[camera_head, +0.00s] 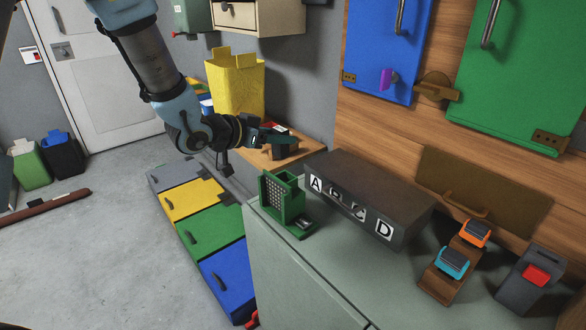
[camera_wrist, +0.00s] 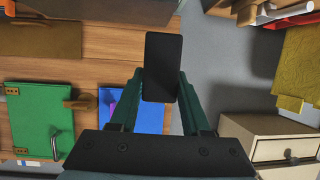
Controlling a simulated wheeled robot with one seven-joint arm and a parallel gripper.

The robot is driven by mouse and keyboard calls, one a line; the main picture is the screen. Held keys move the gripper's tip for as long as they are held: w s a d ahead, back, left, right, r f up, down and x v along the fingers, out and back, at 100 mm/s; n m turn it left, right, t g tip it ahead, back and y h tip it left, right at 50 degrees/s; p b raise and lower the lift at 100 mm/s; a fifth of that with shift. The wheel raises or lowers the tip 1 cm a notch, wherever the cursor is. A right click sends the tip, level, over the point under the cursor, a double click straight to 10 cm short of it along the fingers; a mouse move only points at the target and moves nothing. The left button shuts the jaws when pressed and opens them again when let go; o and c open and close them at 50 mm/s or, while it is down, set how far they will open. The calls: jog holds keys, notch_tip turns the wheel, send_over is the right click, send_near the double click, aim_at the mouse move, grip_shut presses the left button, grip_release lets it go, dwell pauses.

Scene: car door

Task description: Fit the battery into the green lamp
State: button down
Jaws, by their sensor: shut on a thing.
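The green lamp (camera_head: 275,204) stands upright on the grey-green counter, left of the dark box marked with letters. It has an open-topped housing with a grille and a low foot on its right. My gripper (camera_head: 272,138) is above and behind the lamp, apart from it. In the wrist view its two green fingers (camera_wrist: 160,88) are shut on a dark rectangular block, seemingly the battery (camera_wrist: 162,55). The block sticks out beyond the fingertips. In the head view the block is small and hard to tell from what lies behind it.
The long dark lettered box (camera_head: 370,190) stands close to the lamp's right. Farther right are a wooden stand (camera_head: 455,268) with orange and blue pieces and a grey block with a red part (camera_head: 537,275). A yellow bin (camera_head: 237,85) stands behind my gripper. Wall cabinets hang above.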

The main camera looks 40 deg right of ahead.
aim_at(284, 173)
jog(key=shift+s+d+r, duration=0.3)
jog(key=shift+r, duration=0.05)
notch_tip(284, 173, down, 10)
jog(key=p, duration=0.2)
jog(key=shift+d+r+p, duration=0.1)
jog(key=shift+r+p, duration=0.15)
jog(key=shift+p, duration=0.1)
jog(key=shift+f, duration=0.15)
jog(key=shift+s+f+b, duration=0.1)
jog(key=shift+f+b, duration=0.55)
jog(key=shift+c, duration=1.8)
grip_release()
